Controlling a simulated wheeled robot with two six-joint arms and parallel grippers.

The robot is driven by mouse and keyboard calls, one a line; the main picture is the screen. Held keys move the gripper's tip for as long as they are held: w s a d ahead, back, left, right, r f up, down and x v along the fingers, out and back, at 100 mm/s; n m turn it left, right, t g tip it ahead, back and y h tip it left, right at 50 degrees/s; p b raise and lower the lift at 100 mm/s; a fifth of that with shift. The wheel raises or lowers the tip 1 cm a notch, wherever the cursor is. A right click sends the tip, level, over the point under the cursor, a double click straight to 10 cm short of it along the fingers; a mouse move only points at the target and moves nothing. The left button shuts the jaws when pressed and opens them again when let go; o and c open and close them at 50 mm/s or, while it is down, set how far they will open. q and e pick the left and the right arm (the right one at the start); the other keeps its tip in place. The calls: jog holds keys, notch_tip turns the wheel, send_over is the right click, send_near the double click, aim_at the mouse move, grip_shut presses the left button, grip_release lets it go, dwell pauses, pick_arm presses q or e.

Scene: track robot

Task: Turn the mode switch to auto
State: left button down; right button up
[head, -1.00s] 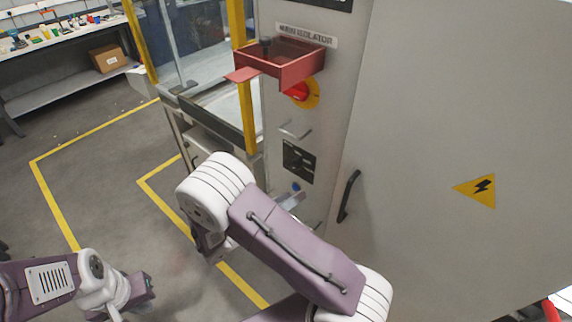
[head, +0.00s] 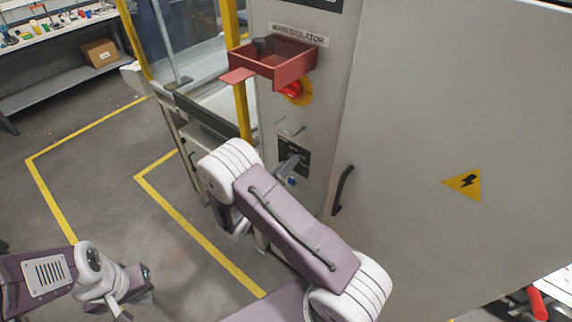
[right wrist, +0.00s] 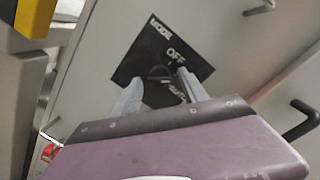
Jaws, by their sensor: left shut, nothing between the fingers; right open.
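The mode switch plate (head: 303,158), black with white lettering, is on the grey cabinet's narrow face, partly covered by my right gripper. In the right wrist view the plate (right wrist: 198,63) reads MODE and OFF, and a partly hidden label looks like AUTO. The dark round knob (right wrist: 159,72) is on it, between and just beyond my fingertips; its pointing is hard to make out. My right gripper (head: 288,168) is open in front of the plate (right wrist: 158,85); I cannot tell whether it touches the knob. My left gripper (head: 140,284) is shut and empty, low at left.
A red lockout box (head: 285,68) juts out above the plate, with a red and yellow main isolator (head: 296,91) beneath it. A black door handle (head: 342,190) is to the right. A glazed enclosure with yellow posts (head: 238,100) is at left. Yellow-lined floor is clear.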

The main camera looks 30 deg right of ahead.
grip_shut()
jog(key=shift+m, duration=0.3)
jog(key=m+b, duration=0.2)
jog(key=m, duration=0.2)
jog(key=m+h+b, duration=0.1)
jog(key=m+b, duration=0.2)
jog(key=m, duration=0.2)
jog(key=shift+w+f, duration=0.1)
jog(key=shift+f, duration=0.1)
jog(key=shift+m+b, duration=0.3)
jog(key=shift+m, duration=0.1)
grip_release()
jog(key=shift+a, duration=0.1)
